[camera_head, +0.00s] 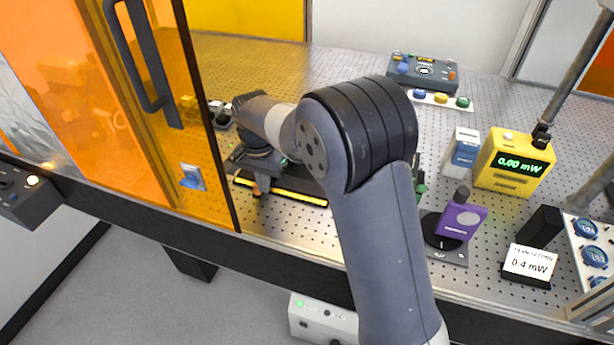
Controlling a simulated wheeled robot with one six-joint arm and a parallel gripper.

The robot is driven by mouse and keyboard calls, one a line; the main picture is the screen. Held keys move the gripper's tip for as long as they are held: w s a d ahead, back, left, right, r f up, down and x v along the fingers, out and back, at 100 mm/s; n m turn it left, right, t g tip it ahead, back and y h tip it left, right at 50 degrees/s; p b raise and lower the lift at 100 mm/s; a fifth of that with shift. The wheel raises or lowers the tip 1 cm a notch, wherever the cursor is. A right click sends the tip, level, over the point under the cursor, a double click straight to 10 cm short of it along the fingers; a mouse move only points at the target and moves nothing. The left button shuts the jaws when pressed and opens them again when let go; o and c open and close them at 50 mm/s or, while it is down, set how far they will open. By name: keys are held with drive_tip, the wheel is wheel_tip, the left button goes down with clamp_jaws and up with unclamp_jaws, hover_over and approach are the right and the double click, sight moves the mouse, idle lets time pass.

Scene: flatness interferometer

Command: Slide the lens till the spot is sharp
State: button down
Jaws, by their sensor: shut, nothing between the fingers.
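My arm reaches across the middle of the head view and hides much of the bench behind it. My gripper (262,185) is shut and empty, pointing down at a low black rail (300,197) with a yellow strip along its front edge. It is at the left part of the rail; I cannot tell whether it touches anything there. I cannot make out the lens or the spot; they may be hidden by my arm and gripper.
An orange sliding door (110,90) with a black handle (150,60) stands close left of my gripper. Right of my arm are a purple-faced mount (461,221), a yellow meter (513,163) reading 0.00 mW, and a sign (530,263) reading 0.4 mW. A control box (423,72) stands behind.

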drive_tip(key=shift+d, duration=0.1)
drive_tip(key=shift+s+d, duration=0.25)
drive_tip(key=shift+d, duration=0.25)
wheel_tip(320, 180, up, 9)
drive_tip(key=p, duration=0.7)
drive_tip(key=shift+f, duration=0.1)
wheel_tip(320, 180, down, 9)
drive_tip(key=b, duration=0.7)
drive_tip(key=shift+r, duration=0.3)
